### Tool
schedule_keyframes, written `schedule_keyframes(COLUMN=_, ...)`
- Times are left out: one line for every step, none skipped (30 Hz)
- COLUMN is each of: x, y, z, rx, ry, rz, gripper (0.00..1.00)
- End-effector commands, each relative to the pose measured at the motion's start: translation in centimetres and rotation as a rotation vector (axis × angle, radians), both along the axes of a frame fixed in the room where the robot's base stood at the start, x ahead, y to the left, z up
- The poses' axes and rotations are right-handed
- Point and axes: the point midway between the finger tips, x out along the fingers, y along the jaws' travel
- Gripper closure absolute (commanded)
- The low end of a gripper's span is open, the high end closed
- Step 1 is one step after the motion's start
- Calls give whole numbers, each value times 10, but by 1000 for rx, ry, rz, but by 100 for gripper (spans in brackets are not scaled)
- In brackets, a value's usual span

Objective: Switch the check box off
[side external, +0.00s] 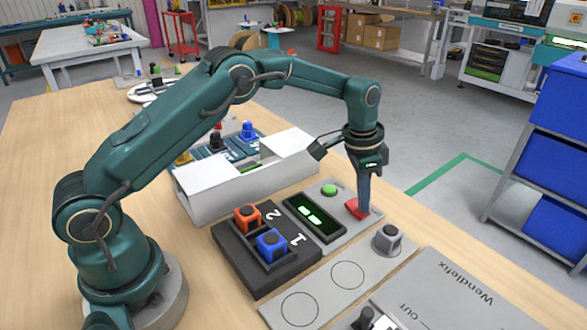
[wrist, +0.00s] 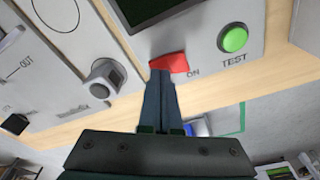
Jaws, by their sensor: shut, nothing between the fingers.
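The check box (side external: 350,236) is a flat grey unit on the wooden bench. Its dark display (side external: 313,218) shows lit green marks. It carries a green button (side external: 329,190), labelled TEST in the wrist view (wrist: 233,38), and a red switch (side external: 352,207). In the wrist view the red switch (wrist: 172,62) has the word ON beside it. My gripper (side external: 364,213) is shut and empty, pointing down at the switch. In the wrist view its fingertips (wrist: 161,74) overlap the switch's near edge; I cannot tell whether they touch it.
A grey plate (side external: 332,299) with circles and a grey block (side external: 387,240) lies in front. A black holder (side external: 236,262) bears an orange block (side external: 247,217) and a blue block (side external: 272,244). A white channel (side external: 215,186) stands behind. A grey Wendlefix unit (side external: 450,300) is at front right.

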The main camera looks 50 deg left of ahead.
Motion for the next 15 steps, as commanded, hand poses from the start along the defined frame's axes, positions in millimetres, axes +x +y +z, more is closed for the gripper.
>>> schedule_keyframes(x=1, y=0, z=6, rx=-1, ry=-5, rz=0, gripper=100)
schedule_keyframes(x=1, y=0, z=10, rx=0, ry=-7, rz=0, gripper=100)
schedule_keyframes(x=1, y=0, z=16, rx=0, ry=-7, rz=0, gripper=100)
schedule_keyframes(x=1, y=0, z=20, rx=0, ry=-7, rz=0, gripper=100)
schedule_keyframes(x=1, y=0, z=25, rx=0, ry=-8, rz=1, gripper=100)
schedule_keyframes(x=1, y=0, z=31, rx=0, ry=-7, rz=0, gripper=100)
schedule_keyframes(x=2, y=0, z=35, rx=-1, ry=-8, rz=0, gripper=100)
schedule_keyframes(x=2, y=0, z=39, rx=0, ry=-8, rz=1, gripper=100)
schedule_keyframes(x=1, y=0, z=45, rx=0, ry=-7, rz=0, gripper=100)
schedule_keyframes(x=1, y=0, z=49, rx=0, ry=-7, rz=0, gripper=100)
schedule_keyframes(x=2, y=0, z=53, rx=0, ry=-7, rz=0, gripper=100)
schedule_keyframes(x=1, y=0, z=57, rx=0, ry=-7, rz=0, gripper=100)
schedule_keyframes(x=1, y=0, z=60, rx=0, ry=-6, rz=0, gripper=100)
schedule_keyframes(x=1, y=0, z=63, rx=-1, ry=-5, rz=0, gripper=100)
schedule_keyframes(x=1, y=0, z=65, rx=0, ry=-4, rz=0, gripper=100)
